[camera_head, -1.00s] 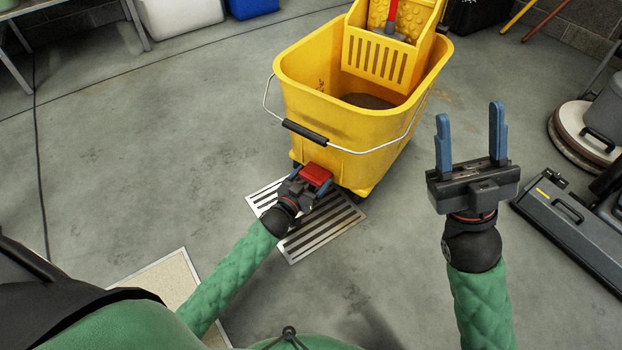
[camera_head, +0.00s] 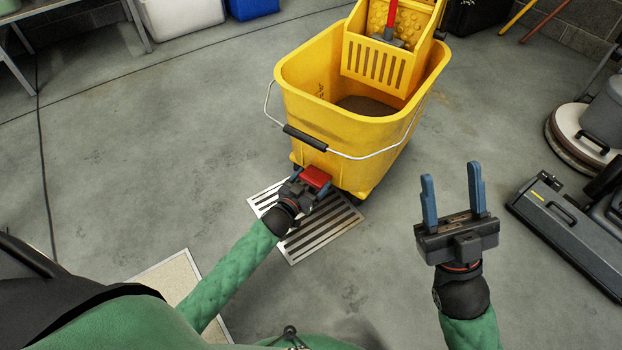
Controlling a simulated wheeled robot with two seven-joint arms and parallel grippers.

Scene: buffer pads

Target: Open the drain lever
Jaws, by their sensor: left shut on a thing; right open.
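The red drain lever (camera_head: 316,177) is low on the front of the yellow mop bucket (camera_head: 345,170). My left gripper (camera_head: 306,186) is at the lever and shut on it; its fingertips are mostly hidden by the gripper body. Dark water (camera_head: 365,105) shows inside the bucket. My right gripper (camera_head: 452,193) is open and empty, its blue fingers pointing up, to the right of the bucket and apart from it.
A metal floor grate (camera_head: 325,238) lies below the lever, in front of the bucket. A grey floor machine (camera_head: 560,225) stands at the right. A beige mat (camera_head: 175,275) lies at lower left. The floor left of the bucket is clear.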

